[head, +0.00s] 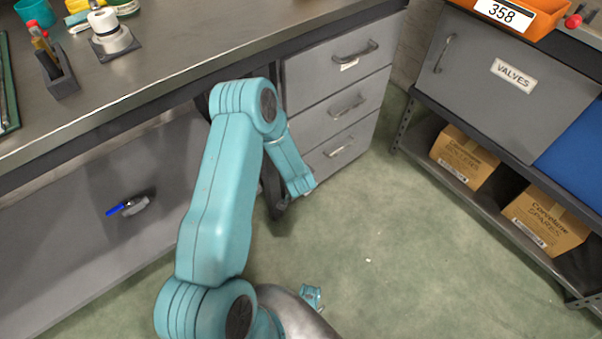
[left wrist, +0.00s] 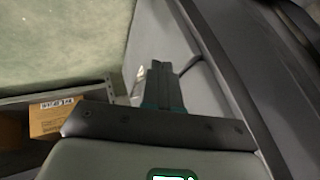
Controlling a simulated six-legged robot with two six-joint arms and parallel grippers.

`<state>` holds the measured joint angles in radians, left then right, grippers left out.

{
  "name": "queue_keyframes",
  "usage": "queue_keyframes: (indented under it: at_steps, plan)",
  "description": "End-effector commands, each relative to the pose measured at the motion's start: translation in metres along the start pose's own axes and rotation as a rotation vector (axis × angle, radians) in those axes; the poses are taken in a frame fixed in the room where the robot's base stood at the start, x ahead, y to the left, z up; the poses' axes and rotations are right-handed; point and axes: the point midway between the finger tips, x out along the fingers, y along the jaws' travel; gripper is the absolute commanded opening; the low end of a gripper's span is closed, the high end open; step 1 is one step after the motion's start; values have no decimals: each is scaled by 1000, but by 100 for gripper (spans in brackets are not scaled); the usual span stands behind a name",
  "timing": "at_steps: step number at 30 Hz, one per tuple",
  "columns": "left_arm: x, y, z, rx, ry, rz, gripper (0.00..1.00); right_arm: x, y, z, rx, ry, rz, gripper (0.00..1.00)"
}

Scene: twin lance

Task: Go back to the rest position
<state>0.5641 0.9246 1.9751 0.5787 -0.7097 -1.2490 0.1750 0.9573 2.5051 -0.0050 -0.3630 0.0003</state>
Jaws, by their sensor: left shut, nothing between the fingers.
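My left arm, teal, rises from the bottom of the head view, bends at the top in front of the workbench, and its forearm points down beside the drawers. In the left wrist view my left gripper (left wrist: 161,72) shows as dark fingers close together, shut and empty, with a pale grey surface behind. In the head view I cannot clearly make out its fingertips. My right gripper is not in view.
The workbench (head: 200,50) spans the upper left, with a drawer unit (head: 335,65) beneath. A shelf rack (head: 420,140) stands right, holding cardboard boxes (head: 464,158) and a grey VALVES bin (head: 515,85). A blue-handled valve (head: 127,208) is on the panel.

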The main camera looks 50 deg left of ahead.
Motion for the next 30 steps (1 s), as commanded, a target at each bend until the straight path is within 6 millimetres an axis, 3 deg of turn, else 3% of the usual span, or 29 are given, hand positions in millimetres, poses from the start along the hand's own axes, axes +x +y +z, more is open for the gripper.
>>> queue_keyframes:
  at_steps: [3, 7, 19, 22, 25, 27, 30]
  plan:
    - [-26, -2, -2, 3, 2, 1, 0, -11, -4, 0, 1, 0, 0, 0]
    - [-42, -2, -1, 1, 2, 0, 0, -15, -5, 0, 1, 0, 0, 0]
    - [-52, 10, -7, 16, 15, 11, 0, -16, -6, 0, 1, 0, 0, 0]
    - [-65, 48, -21, 87, 48, 68, 0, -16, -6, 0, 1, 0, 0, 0]
    - [-93, 116, -15, 211, 78, 226, 0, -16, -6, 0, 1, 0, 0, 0]
    - [-119, 164, 3, 226, 64, 375, 0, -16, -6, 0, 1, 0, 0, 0]
    - [-156, 213, 38, 189, -18, 562, 0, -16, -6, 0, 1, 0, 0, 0]
